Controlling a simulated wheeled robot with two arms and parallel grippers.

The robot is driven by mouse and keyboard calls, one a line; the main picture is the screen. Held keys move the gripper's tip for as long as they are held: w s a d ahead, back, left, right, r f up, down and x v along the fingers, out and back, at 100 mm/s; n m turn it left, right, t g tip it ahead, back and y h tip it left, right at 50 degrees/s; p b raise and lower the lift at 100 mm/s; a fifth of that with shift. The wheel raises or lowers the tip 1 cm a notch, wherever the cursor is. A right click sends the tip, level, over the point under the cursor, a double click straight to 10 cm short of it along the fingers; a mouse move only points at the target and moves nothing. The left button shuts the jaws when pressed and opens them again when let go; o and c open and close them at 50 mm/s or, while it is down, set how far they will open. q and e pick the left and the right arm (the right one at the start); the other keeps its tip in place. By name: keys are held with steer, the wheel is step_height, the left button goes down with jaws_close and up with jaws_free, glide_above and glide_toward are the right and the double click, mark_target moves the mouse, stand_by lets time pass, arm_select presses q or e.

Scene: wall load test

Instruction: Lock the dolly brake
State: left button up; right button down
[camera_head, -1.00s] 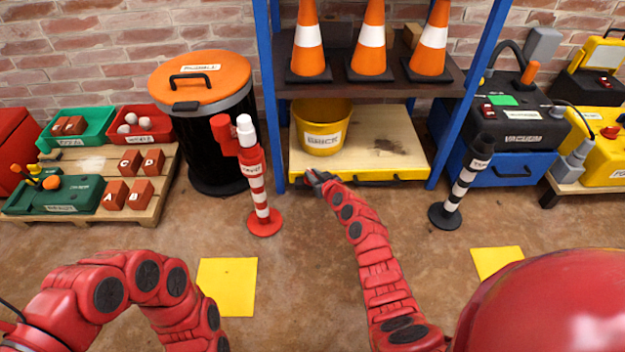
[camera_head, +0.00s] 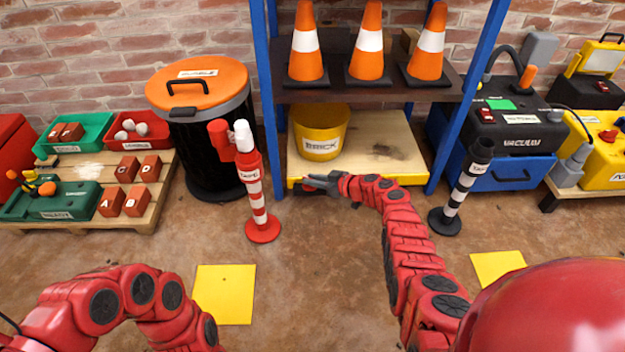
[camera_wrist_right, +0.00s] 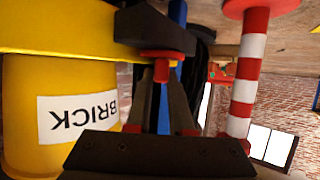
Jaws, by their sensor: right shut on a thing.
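The dolly (camera_head: 385,150) is a flat wooden platform with a yellow edge on the floor under the blue-framed shelf. A yellow bucket (camera_head: 321,145) labelled BRICK stands on its left part. My right gripper (camera_head: 308,183) is at the dolly's front left edge, pointing left. In the right wrist view, turned upside down, its dark fingers (camera_wrist_right: 160,110) close around a small red part (camera_wrist_right: 160,68), apparently the brake, beside a black block at the yellow edge (camera_wrist_right: 60,28). The fingers hide much of it. My left arm shows at lower left, but its gripper is out of view.
A red-and-white post (camera_head: 257,195) stands left of the gripper, and a black-and-white post (camera_head: 462,190) stands to the right. A black bin with an orange lid (camera_head: 198,84) is behind left. Orange cones (camera_head: 306,45) stand on the shelf above. The floor in front is mostly clear.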

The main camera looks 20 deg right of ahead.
steer(key=shift+d, duration=0.5)
steer(key=c, duration=0.8)
jaws_free()
arm_select(q)
steer(key=shift+d, duration=0.1)
arm_select(e)
steer(key=shift+a, duration=0.1)
steer(key=shift+r, duration=0.1)
steer(key=shift+s+r, duration=0.1)
steer(key=shift+s, duration=0.1)
arm_select(q)
steer(key=w+d+r+y+p, duration=0.1)
steer(key=w+d+r+p, duration=0.1)
steer(key=r+p, duration=0.2)
steer(key=w+d+r+y+p, duration=0.1)
steer(key=w+r+p, duration=0.1)
steer(key=r+p, duration=0.2)
steer(key=shift+w+d+r+n, duration=0.25)
steer(key=shift+d+r+n, duration=0.15)
steer(key=shift+r, duration=0.55)
arm_select(e)
steer(key=v, duration=1.7)
